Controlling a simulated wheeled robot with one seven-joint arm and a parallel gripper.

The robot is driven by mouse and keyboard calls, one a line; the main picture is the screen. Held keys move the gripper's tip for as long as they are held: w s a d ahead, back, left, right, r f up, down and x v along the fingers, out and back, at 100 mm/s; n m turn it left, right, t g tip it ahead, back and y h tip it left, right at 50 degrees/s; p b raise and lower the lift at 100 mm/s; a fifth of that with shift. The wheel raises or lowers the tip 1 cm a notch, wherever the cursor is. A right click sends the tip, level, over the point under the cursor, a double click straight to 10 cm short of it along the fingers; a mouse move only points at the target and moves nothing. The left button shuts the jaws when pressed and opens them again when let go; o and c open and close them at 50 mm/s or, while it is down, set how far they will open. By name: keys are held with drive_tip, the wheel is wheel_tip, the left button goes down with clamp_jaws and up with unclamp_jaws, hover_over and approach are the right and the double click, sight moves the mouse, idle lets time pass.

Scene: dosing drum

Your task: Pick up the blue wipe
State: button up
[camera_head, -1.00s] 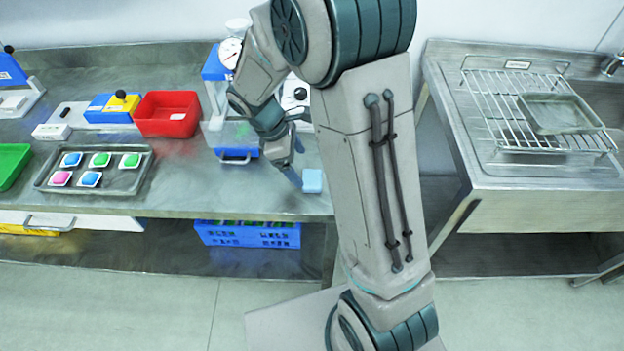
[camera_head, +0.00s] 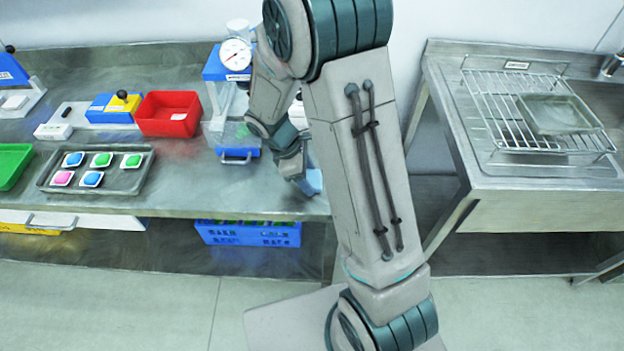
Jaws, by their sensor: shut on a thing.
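The blue wipe (camera_head: 314,181) is a small light blue block at the front right edge of the steel bench. Part of it is hidden behind my gripper and my arm. My gripper (camera_head: 305,184) is down at the wipe and is shut on it. The fingertips are mostly hidden, and I cannot tell whether the wipe is off the bench top.
A machine with a round dial (camera_head: 235,54) stands behind my gripper. A red bin (camera_head: 168,114), a grey tray (camera_head: 50,184) with several coloured pieces and a green tray (camera_head: 12,166) are to the left. A sink unit (camera_head: 520,205) with a wire rack is right, across a gap.

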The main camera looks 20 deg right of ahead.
drive_tip(key=shift+r, duration=0.1)
drive_tip(key=shift+r, duration=0.6)
wheel_tip(320, 180, up, 3)
drive_tip(key=s+d+r+b, duration=0.1)
drive_tip(key=s+d+r, duration=0.4)
drive_tip(key=s, duration=0.5)
drive_tip(key=shift+s+d+r, duration=0.2)
drive_tip(key=shift+r, duration=0.6)
drive_tip(key=shift+o, duration=0.3)
